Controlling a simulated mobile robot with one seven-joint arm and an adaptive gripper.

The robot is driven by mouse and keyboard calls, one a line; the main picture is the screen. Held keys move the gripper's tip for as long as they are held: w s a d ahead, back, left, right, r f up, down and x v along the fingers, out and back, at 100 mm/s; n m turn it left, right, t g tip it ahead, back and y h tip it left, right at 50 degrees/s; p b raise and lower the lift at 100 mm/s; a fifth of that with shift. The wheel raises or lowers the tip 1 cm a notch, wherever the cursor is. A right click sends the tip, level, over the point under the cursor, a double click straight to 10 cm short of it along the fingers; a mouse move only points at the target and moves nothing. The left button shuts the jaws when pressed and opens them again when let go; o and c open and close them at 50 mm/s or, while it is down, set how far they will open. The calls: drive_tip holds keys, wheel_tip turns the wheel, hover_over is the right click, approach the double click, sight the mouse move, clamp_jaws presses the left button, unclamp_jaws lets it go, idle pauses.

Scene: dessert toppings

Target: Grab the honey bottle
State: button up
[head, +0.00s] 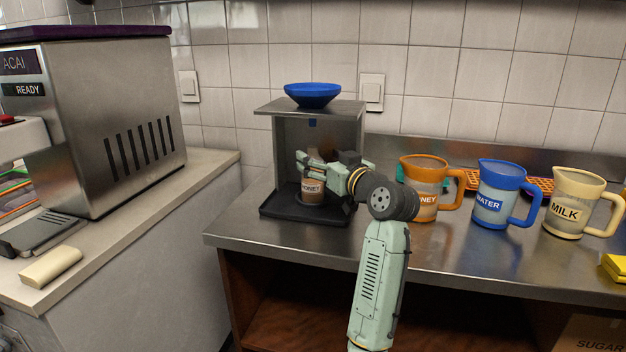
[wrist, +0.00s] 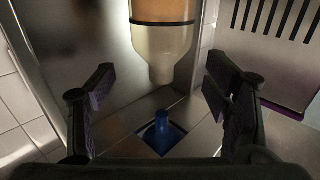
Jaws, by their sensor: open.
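The honey bottle (head: 313,189), with a HONEY label, stands inside the metal dispenser stand (head: 318,107), on its dark base. My gripper (head: 318,164) is in front of its upper part and hides much of it in the head view. In the wrist view the bottle (wrist: 163,40) shows an amber band and a cream, narrowing end. It lies ahead of the open fingers (wrist: 162,85), roughly centred between them. No finger clearly touches it.
A blue bowl (head: 312,94) sits on the stand. A blue nozzle (wrist: 163,132) is fixed inside the stand. An orange HONEY pitcher (head: 425,177), blue WATER pitcher (head: 501,184) and cream MILK pitcher (head: 575,196) stand right. The acai machine (head: 110,110) is left.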

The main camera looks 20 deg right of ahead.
sight(316, 156)
drive_tip(key=shift+w+a+p, duration=0.25)
drive_tip(key=shift+w, duration=0.7)
drive_tip(key=shift+w+a+p, duration=0.2)
drive_tip(key=shift+w, duration=0.7)
drive_tip(key=shift+c, duration=0.5)
clamp_jaws()
